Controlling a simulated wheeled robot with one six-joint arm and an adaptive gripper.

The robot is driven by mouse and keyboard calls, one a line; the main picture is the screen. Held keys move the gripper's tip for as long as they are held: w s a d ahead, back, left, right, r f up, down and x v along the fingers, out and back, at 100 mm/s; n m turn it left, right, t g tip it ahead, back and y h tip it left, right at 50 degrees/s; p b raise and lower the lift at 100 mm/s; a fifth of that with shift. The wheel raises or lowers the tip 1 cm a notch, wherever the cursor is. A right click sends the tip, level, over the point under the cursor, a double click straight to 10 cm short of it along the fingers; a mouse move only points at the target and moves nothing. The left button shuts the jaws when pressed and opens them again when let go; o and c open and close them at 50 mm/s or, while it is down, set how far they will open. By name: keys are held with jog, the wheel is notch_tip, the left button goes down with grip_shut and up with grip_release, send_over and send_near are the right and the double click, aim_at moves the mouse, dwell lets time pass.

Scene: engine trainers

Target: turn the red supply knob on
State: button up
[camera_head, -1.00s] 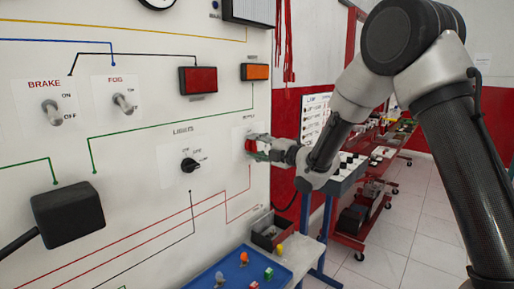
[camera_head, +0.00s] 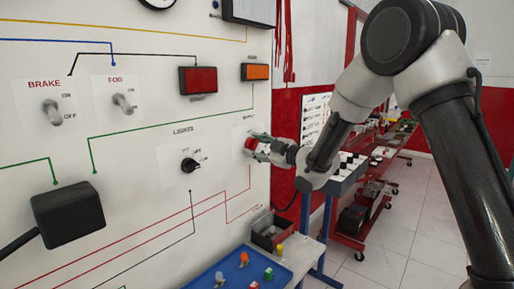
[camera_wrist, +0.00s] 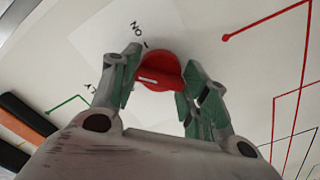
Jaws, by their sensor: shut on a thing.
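The red supply knob (camera_head: 250,145) sits on a white label plate near the right edge of the white panel. In the wrist view the red knob (camera_wrist: 160,72) is round with a raised grip bar and a pale mark, and the word "ON" shows above it to the left. My gripper (camera_head: 256,147) is at the knob, with one green-padded finger on either side. In the wrist view my gripper (camera_wrist: 158,85) is shut on the knob's grip bar. The far finger's contact is partly hidden by the knob.
A black lights knob (camera_head: 189,165) is left of the red knob. Brake (camera_head: 52,113) and fog (camera_head: 123,104) switches are farther left. Open floor is at right.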

jog(key=m, duration=0.9)
jog(key=shift+f, duration=0.1)
dwell(0.6)
jog(key=o, duration=1)
jog(key=shift+d, duration=0.1)
jog(key=v, duration=1.2)
